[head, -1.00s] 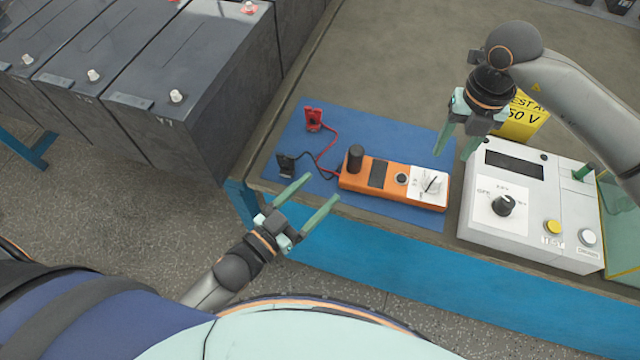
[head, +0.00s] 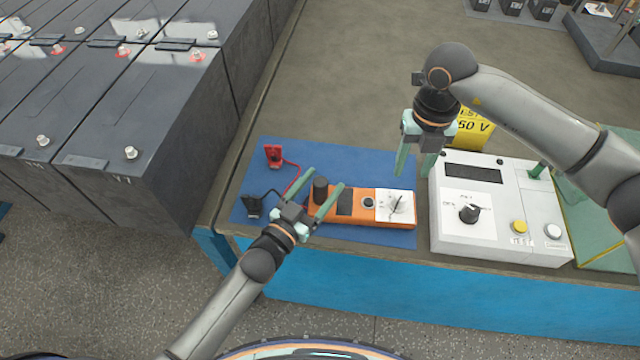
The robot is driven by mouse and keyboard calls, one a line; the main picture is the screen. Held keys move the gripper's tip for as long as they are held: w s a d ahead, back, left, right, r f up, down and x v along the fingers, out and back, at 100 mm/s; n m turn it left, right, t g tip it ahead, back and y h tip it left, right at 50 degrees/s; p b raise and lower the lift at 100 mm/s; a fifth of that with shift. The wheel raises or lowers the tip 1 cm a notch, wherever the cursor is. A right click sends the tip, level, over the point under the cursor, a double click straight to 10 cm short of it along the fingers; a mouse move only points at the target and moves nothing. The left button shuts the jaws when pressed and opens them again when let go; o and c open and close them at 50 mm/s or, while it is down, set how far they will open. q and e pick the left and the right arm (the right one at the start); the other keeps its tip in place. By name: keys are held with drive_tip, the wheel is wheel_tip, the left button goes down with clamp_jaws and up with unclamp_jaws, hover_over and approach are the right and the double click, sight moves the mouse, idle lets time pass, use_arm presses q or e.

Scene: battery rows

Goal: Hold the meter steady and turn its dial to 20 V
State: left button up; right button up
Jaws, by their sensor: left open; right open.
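The orange meter (head: 345,218) lies on the blue mat (head: 385,165). It has a black upright post (head: 320,188) at its left end, a dark display (head: 344,203) and a white dial plate with a pointer dial (head: 396,205) at its right end. My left gripper (head: 327,180) is open, and in the picture its fingers lie either side of the post; I cannot tell whether they are level with it. My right gripper (head: 414,170) is open and empty, pointing down above the mat's right edge, behind and right of the dial. The dial's markings are too small to read.
A white tester box (head: 450,235) with a black knob and buttons stands right of the mat. A yellow sign (head: 470,130) is behind it. Red (head: 273,155) and black (head: 252,205) clips lie on the mat's left. Large batteries (head: 150,120) fill the left. The bench behind the mat is clear.

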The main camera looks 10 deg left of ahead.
use_arm(q)
clamp_jaws()
idle(0.7)
idle(1.0)
